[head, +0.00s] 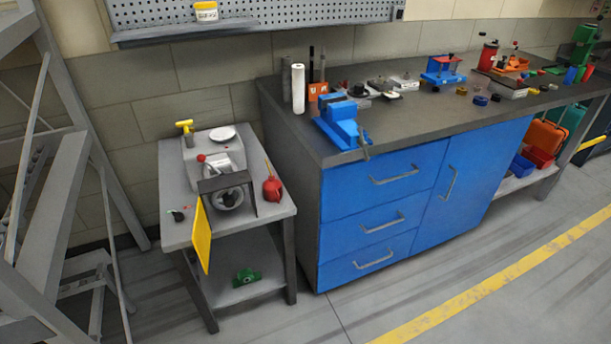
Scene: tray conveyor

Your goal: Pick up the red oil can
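The red oil can (272,188) stands upright on the right side of the small grey table (175,232), close to the table's right edge. Its thin spout points up and to the left. It stands just right of a grey machine (216,153) with a dark round wheel at its front. Neither of my grippers is in the head view.
A blue cabinet (376,211) with a dark worktop stands to the right of the small table, with a blue vise (338,122) on its near corner. A yellow panel (201,236) hangs at the table's front. Grey metal stairs (50,205) are at left. The front floor is clear.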

